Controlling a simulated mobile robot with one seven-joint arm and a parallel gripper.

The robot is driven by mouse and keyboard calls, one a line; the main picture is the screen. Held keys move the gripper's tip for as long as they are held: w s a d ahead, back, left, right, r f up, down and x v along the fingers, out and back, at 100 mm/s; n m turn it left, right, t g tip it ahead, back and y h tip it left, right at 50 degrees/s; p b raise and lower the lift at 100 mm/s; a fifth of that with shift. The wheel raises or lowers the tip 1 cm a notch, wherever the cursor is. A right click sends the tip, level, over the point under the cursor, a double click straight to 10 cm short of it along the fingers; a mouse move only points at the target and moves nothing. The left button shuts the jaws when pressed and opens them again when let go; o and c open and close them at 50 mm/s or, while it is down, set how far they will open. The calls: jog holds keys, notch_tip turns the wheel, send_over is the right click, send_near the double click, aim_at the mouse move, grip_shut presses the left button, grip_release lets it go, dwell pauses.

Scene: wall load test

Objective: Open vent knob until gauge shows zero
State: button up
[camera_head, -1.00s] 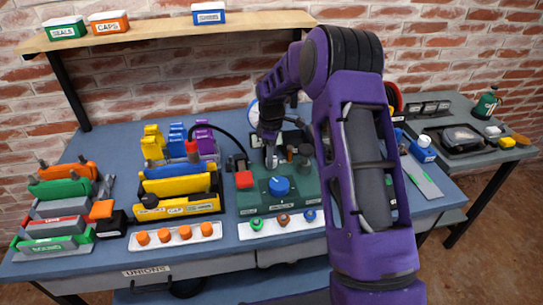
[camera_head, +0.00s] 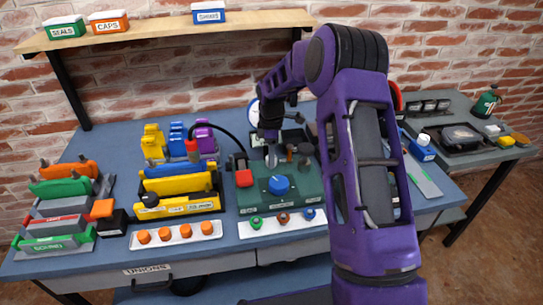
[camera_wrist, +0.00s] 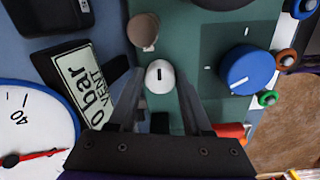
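The vent knob (camera_wrist: 160,77) is a small round white knob with a dark mark, on the green panel (camera_wrist: 215,30). It sits between the fingertips of my gripper (camera_wrist: 161,84), one finger on each side, with a narrow gap showing; I cannot tell whether either finger touches it. A plate (camera_wrist: 85,80) reading "0 bar VENT" lies left of the knob. The gauge (camera_wrist: 35,125) is partly cut off at lower left; its red needle points right, away from the visible "40", and its zero mark is not readable. In the head view my gripper (camera_head: 270,148) is above the panel, partly hiding the gauge (camera_head: 253,113).
A brown knob (camera_wrist: 143,30) stands close to the vent knob. A large blue knob (camera_wrist: 248,70) is to the right, with a red block (camera_head: 244,178) on the panel's left. Yellow racks (camera_head: 180,190) stand left of the panel. A black hose (camera_head: 225,135) arches behind.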

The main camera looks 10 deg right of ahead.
jog(key=o, duration=0.3)
notch_tip(320, 180, up, 17)
jog(key=p, duration=0.1)
jog(key=shift+s+r, duration=0.2)
dwell(0.4)
